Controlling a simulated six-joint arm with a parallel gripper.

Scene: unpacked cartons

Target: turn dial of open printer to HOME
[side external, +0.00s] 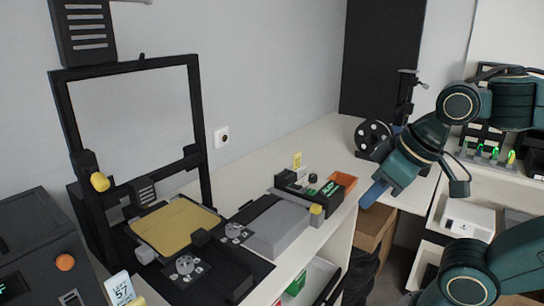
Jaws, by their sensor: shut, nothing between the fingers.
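The open printer (64,108) is a tall black frame with a yellow bed (175,230), at the left of the table. A small silver dial (184,265) sits on the black base in front of the bed. A similar dial (235,231) sits further right, beside a flat grey block (278,230). The dial markings are too small to read. My gripper (373,194) has blue fingers, shut and empty. In the picture it is to the right of both dials, apart from them, near the table's right edge.
A dark machine (40,255) with an orange knob and a white "LEFT 57" card (120,289) stand at the front left. The back table's middle is clear.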

